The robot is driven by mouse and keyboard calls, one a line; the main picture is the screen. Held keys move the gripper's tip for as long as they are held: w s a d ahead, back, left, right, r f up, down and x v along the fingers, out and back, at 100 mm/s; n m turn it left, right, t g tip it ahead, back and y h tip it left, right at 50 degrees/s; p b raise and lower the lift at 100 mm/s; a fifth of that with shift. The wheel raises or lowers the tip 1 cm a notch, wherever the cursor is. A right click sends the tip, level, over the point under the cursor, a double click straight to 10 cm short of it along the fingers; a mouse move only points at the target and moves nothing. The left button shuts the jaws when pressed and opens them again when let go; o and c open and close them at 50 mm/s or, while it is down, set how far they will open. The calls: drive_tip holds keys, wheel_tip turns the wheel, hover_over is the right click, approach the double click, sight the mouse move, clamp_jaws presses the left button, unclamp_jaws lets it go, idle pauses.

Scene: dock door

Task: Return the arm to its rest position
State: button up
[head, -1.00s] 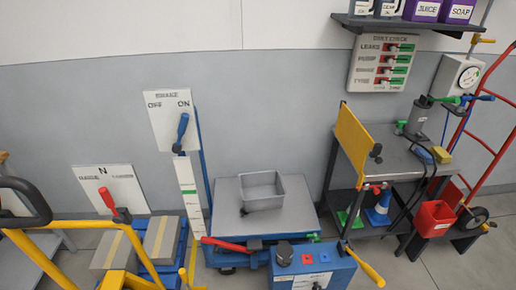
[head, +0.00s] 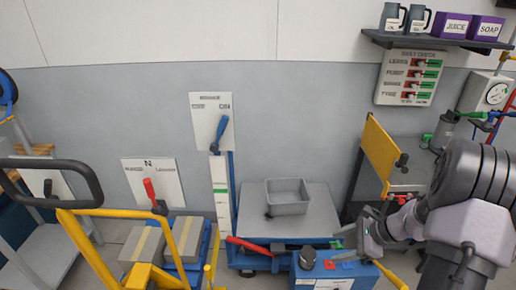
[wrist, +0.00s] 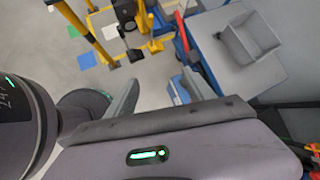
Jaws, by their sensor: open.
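My arm comes in at the right of the head view, in front of the grey bench. My gripper (head: 356,233) is at its left end, above the blue control box (head: 338,275) and to the right of the grey bin. In the wrist view, my gripper (wrist: 155,95) has its two fingers spread apart, with nothing between them. The arm hides much of the bench and what stands on and under it.
A grey bin (head: 288,197) sits on the lift table (head: 325,222). A yellow panel (head: 380,150) stands near my arm. A yellow cart frame (head: 90,245) is at the left. A shelf (head: 430,41) holds mugs and purple boxes above.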

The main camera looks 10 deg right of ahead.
drive_tip(key=s+a+r+n+g+h, duration=0.1)
drive_tip(key=s+a+r+n, duration=0.1)
drive_tip(key=a+r+n, duration=0.85)
drive_tip(key=s+a+r+n+t+h, duration=0.1)
drive_tip(key=s+a+r+n+h, duration=0.1)
drive_tip(key=s+a+r+n, duration=0.6)
drive_tip(key=s+a+r, duration=0.5)
drive_tip(key=s+a, duration=0.2)
drive_tip(key=shift+s+t+h, duration=0.4)
